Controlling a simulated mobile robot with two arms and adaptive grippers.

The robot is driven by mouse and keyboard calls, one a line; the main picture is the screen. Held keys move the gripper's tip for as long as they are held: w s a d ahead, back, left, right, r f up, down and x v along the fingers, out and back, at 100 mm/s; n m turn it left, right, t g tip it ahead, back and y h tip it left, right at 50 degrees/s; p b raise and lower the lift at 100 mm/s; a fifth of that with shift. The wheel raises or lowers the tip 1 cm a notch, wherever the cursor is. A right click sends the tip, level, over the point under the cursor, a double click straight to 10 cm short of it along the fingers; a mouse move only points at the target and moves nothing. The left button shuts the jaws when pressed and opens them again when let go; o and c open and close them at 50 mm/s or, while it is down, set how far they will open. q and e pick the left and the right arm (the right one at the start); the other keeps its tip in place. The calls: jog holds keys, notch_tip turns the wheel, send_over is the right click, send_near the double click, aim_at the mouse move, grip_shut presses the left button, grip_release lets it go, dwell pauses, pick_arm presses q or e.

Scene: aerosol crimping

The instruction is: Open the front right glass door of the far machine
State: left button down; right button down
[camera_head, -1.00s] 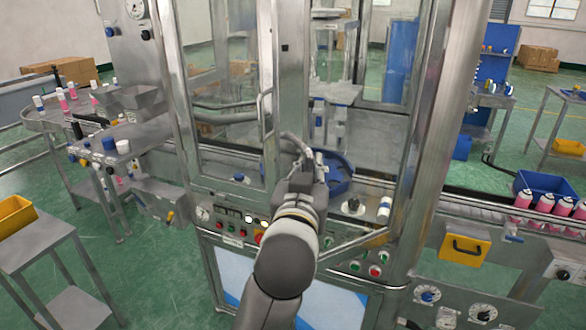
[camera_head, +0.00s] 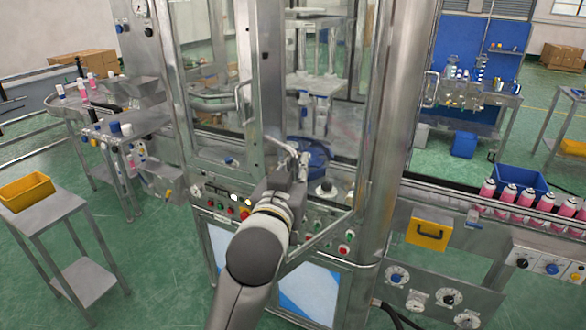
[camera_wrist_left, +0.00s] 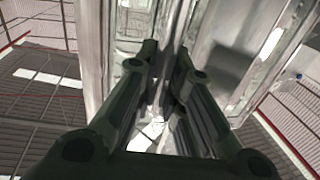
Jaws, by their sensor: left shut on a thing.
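The machine (camera_head: 215,50) stands in front of me as a tall steel cabinet with glass panels. Its front right glass door (camera_head: 273,90) shows as a steel frame, with its lower rail slanting out towards me, so it looks partly open. My left gripper (camera_head: 292,154) is shut on the handle (camera_head: 282,146) at the free edge of this door. In the left wrist view my two dark fingers (camera_wrist_left: 167,55) stand close together against the steel frame; the handle is hard to make out between them. My right gripper is not in view.
The front left door has its own handle (camera_head: 243,100). Buttons and knobs line the panel (camera_head: 325,235) below. A cart with a yellow bin (camera_head: 25,190) stands left on clear green floor.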

pick_arm(q)
jog(key=shift+r, duration=0.1)
dwell(0.3)
jog(key=c, duration=1.5)
grip_release()
jog(key=s+a, duration=0.2)
jog(key=s, duration=1)
jog(key=shift+a, duration=0.15)
jog(key=shift+w, duration=0.1)
jog(key=shift+c, duration=0.2)
